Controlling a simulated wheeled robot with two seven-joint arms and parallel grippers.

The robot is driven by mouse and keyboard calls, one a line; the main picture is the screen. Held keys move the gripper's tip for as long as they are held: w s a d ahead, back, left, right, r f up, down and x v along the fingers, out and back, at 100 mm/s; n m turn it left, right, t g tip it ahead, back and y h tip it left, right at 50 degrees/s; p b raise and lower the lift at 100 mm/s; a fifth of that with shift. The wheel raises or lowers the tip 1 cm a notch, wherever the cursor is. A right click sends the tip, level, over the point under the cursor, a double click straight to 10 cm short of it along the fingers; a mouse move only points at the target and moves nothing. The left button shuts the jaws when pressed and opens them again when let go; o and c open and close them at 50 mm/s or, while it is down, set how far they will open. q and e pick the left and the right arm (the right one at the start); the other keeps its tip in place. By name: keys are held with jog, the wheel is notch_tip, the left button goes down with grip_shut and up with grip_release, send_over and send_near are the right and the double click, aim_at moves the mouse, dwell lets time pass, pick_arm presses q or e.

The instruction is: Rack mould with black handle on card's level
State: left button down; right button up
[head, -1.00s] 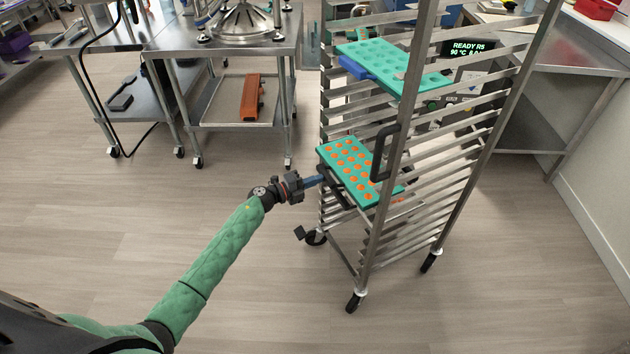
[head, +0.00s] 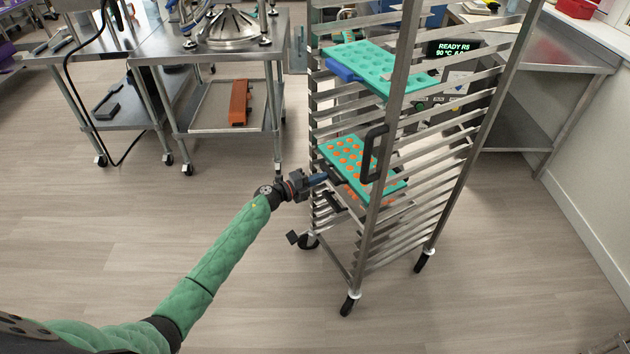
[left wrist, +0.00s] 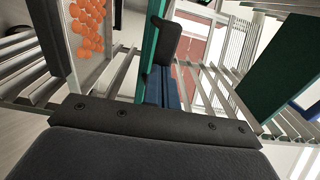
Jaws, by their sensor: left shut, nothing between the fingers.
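A teal mould (head: 397,186) with orange pieces sits in the lower part of the rack (head: 398,120), behind its front post. Some orange shows below its front right edge. In the left wrist view the teal mould (left wrist: 149,48) is seen edge-on, with a dark handle (left wrist: 163,45) beside it. A cluster of orange pieces (left wrist: 86,27) shows at the upper left there. My left gripper (head: 322,178) is shut and empty at the mould's left end, close to the handle; contact is unclear. My right gripper is out of view. I cannot make out a card.
A second teal mould (head: 385,66) with a blue handle (head: 340,71) sits higher in the rack. A black rack handle (head: 374,153) stands out from the front post. Steel tables stand behind left and at right. Floor left of the rack is clear.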

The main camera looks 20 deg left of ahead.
pick_arm(q)
jog(key=p+v, duration=0.1)
jog(key=v, duration=0.7)
jog(key=shift+s+a, duration=0.25)
jog(key=shift+a, duration=0.05)
dwell(0.4)
